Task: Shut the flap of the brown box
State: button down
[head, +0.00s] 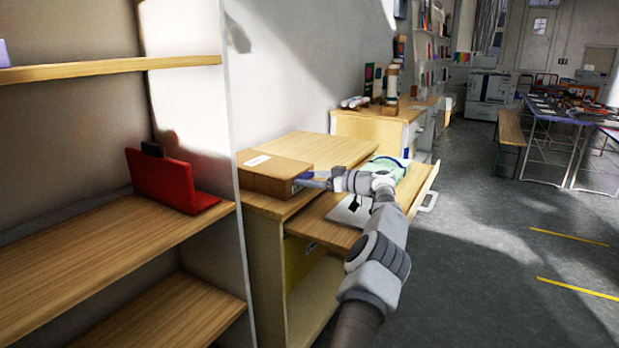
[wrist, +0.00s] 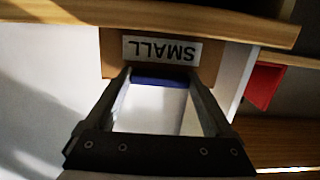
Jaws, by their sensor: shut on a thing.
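The brown box (head: 272,172) sits on top of a wooden cabinet, with a white label on its top, which looks flat and closed. In the wrist view, a brown face of the box (wrist: 112,55) carries a label reading SMALL, upside down. My gripper (head: 305,181) is at the box's right end. In the wrist view, my gripper (wrist: 160,80) has a blue strip (wrist: 158,82) between its fingertips, right by the labelled face. It is shut on that strip. Whether the strip is joined to the box or its flap, I cannot tell.
A red object (head: 170,182) stands on the shelf (head: 110,240) at left, beside a white upright panel (head: 228,130). A pulled-out board (head: 335,230) with papers and a green item (head: 384,166) lies under my arm. Open floor (head: 480,240) is at right.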

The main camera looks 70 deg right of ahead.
jog(key=shift+w+a+f, duration=0.1)
jog(key=shift+w+f, duration=0.05)
jog(key=shift+f, duration=0.7)
jog(key=shift+c, duration=0.6)
grip_release()
jog(key=shift+o, duration=0.6)
jog(key=shift+w+f, duration=0.1)
jog(key=shift+r, duration=0.3)
jog(key=s+a+r+p, duration=0.1)
jog(key=s, duration=0.7)
jog(key=s+r+p, duration=0.1)
jog(key=s, duration=0.8)
jog(key=shift+a+r, duration=0.25)
jog(key=shift+a, duration=0.1)
